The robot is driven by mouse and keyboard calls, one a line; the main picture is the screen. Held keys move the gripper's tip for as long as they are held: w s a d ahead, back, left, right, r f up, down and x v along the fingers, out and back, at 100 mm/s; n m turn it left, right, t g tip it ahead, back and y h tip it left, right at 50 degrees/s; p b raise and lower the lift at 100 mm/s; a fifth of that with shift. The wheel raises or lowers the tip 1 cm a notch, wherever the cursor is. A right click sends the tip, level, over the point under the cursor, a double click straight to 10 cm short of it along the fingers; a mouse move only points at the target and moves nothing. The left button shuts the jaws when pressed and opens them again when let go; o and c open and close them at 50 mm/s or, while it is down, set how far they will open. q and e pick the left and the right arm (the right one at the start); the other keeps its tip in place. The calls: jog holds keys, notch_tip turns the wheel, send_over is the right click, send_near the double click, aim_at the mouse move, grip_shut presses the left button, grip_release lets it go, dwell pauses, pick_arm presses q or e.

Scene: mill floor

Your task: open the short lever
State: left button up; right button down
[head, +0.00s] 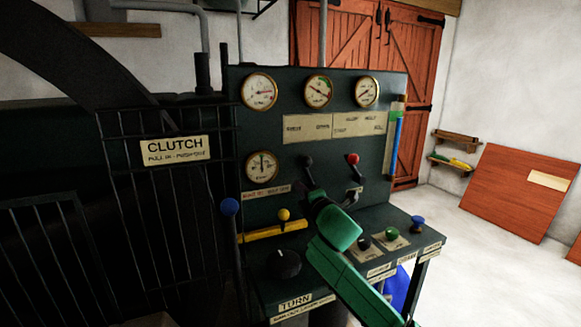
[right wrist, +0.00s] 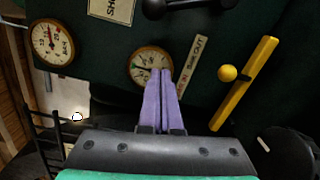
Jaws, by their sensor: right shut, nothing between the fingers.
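Two small levers stand on the dark panel: a black-knobbed lever (head: 306,160) and a red-knobbed lever (head: 352,158). No label I can read says which is the short lever. A black lever end (right wrist: 185,6) also shows at the top of the right wrist view. My right gripper (head: 312,188) is in front of the panel, just below the black-knobbed lever. In the right wrist view its purple fingers (right wrist: 164,75) are together with nothing between them, in front of a gauge. Contact with any lever cannot be made out. My left gripper is out of view.
A yellow bar (head: 272,232) with a yellow ball and a blue-knobbed rod (head: 230,206) are left of my right arm. Push buttons, including a green one (head: 392,233), sit on the ledge at right. Gauges line the panel; open floor lies right.

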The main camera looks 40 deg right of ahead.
pick_arm(q)
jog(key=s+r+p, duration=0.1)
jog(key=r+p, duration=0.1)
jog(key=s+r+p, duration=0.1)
jog(key=p, duration=0.1)
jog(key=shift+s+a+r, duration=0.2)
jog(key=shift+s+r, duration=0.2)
pick_arm(e)
jog(key=w+d+r, duration=0.2)
jog(key=w+d, duration=0.4)
jog(key=w, duration=0.1)
jog(key=shift+w+d, duration=0.15)
jog(key=shift+d, duration=0.25)
jog(key=shift+r, duration=0.1)
